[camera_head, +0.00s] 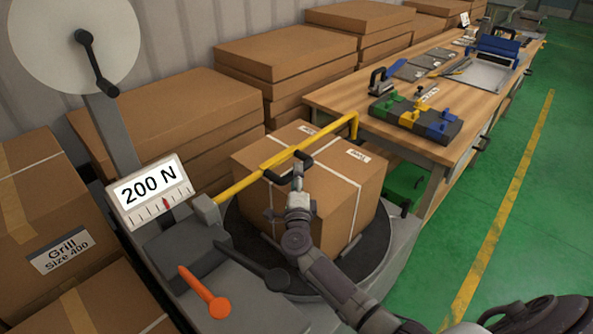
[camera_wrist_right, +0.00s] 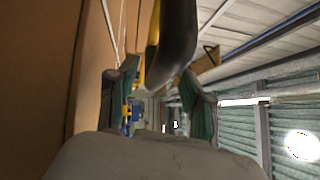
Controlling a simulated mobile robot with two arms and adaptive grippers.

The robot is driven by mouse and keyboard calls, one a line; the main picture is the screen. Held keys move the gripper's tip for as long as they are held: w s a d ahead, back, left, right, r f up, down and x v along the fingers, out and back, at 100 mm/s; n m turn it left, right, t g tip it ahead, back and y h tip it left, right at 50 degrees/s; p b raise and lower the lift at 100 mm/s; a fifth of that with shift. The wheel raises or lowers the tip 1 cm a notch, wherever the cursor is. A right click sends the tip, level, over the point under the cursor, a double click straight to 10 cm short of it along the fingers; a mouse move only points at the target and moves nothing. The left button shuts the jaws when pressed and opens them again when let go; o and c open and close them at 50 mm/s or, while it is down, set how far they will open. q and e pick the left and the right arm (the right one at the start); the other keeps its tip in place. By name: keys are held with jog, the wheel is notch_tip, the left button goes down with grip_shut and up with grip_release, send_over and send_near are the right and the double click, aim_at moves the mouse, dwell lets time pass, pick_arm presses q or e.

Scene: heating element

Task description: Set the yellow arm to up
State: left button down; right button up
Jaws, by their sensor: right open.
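The yellow arm (camera_head: 245,184) runs from a grey pivot block at its left end across the top of a cardboard box, with its far end bent down. It lies low, close to the box top. A black handle (camera_head: 272,178) sits on its middle. My right gripper (camera_head: 298,172) is at this handle, in front of the box. In the right wrist view, the fingers (camera_wrist_right: 158,100) stand apart, with the black handle (camera_wrist_right: 174,45) large just ahead of them; contact cannot be told. My left gripper is out of view.
The box (camera_head: 345,185) stands on a dark round turntable. An orange lever (camera_head: 207,294) and a 200 N gauge (camera_head: 150,190) are at the left. Stacked cartons (camera_head: 285,50) line the wall. A workbench (camera_head: 330,95) is behind; green floor (camera_head: 480,200) is free at right.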

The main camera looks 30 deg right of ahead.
jog(key=shift+w+d+r, duration=0.15)
jog(key=shift+w+d, duration=0.1)
jog(key=shift+w, duration=0.3)
jog(key=shift+w+d, duration=0.15)
jog(key=shift+w, duration=0.3)
jog(key=shift+d, duration=0.1)
jog(key=c, duration=0.5)
grip_shut()
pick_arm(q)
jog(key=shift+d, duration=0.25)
